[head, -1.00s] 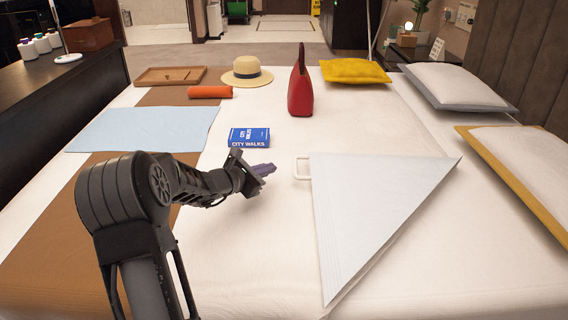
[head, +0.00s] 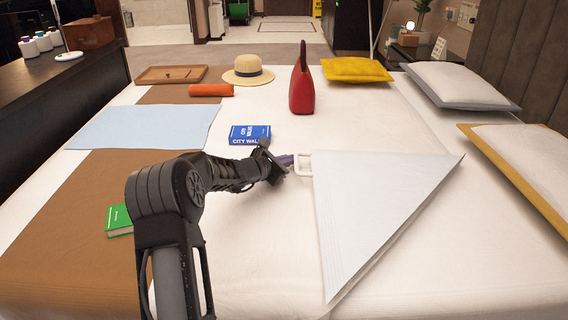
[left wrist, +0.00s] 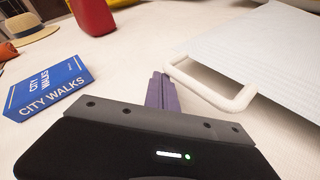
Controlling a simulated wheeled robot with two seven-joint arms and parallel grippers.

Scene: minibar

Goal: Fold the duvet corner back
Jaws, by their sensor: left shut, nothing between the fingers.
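The duvet corner (head: 375,205) is a pale blue-white triangle lying on the white bed, its long edge running from lower middle to the right. A white loop handle (head: 302,164) sticks out from its left side. In the left wrist view the handle (left wrist: 212,88) shows beside the fingers, with the pale flap (left wrist: 265,45) behind it. My left gripper (head: 291,160) is shut and empty, its purple fingers pointing at the handle's left side. In the left wrist view the fingertips (left wrist: 160,78) are close to the handle; I cannot tell whether they touch it. My right gripper is not in view.
A blue book (head: 249,135) lies just behind my left gripper. A red bag (head: 302,88) stands farther back. A green book (head: 119,220) lies on the brown runner (head: 60,215). Pillows (head: 456,84) are at the right. The sheet in front of my gripper is clear.

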